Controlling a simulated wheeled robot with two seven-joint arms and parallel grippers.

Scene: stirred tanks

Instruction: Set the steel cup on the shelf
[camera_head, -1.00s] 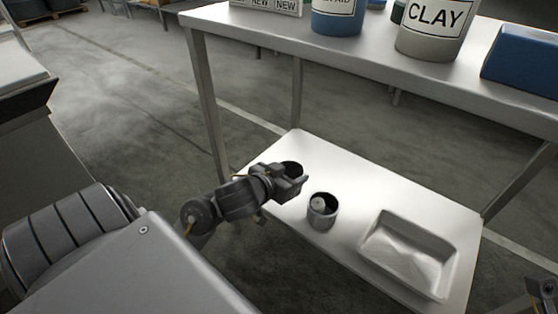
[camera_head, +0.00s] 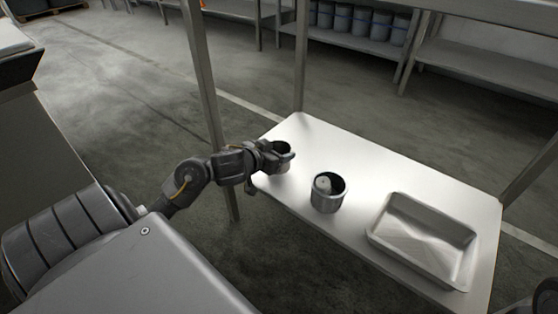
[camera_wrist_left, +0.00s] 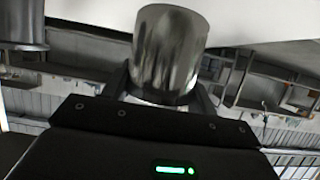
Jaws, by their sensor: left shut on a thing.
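A steel cup (camera_head: 281,165) is held in my left gripper (camera_head: 278,156), over the left end of the white lower shelf (camera_head: 365,165). In the left wrist view the shiny cup (camera_wrist_left: 170,50) sits between the two fingers, which are shut on it. I cannot tell whether the cup touches the shelf. Part of the cup is hidden by the gripper in the head view.
A second metal cup (camera_head: 328,200), with something pale inside, stands on the shelf right of the held cup. A rectangular metal tray (camera_head: 372,235) lies further right. A table leg (camera_head: 204,85) rises close behind my left wrist. The shelf's back middle is clear.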

